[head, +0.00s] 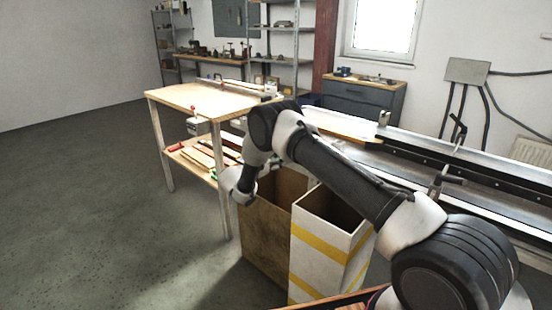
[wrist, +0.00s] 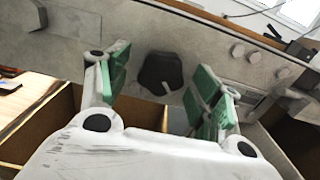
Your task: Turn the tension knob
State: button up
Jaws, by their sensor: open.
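In the wrist view a black lobed knob (wrist: 160,73) stands out from a pale grey metal panel (wrist: 205,50). My gripper (wrist: 157,80) is open, with a green-padded finger on each side of the knob. Gaps show between the knob and both fingers in the picture; I cannot tell how far the knob is in depth from the fingertips. In the head view my arm reaches left over the bins, its wrist bent down, and I cannot make out the fingers or the knob there.
A brown open bin (head: 262,248) and a white bin with yellow bands (head: 305,265) stand under my arm. The conveyor (head: 400,165) runs along the right. A wooden workbench (head: 185,97) stands behind left. Small round fittings (wrist: 240,50) sit right of the knob. The left floor is clear.

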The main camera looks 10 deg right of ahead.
jog(key=shift+d, duration=0.1)
jog(key=c, duration=1)
jog(key=m, duration=0.2)
jog(key=shift+m, duration=0.4)
jog(key=o, duration=1)
jog(key=v, duration=1.2)
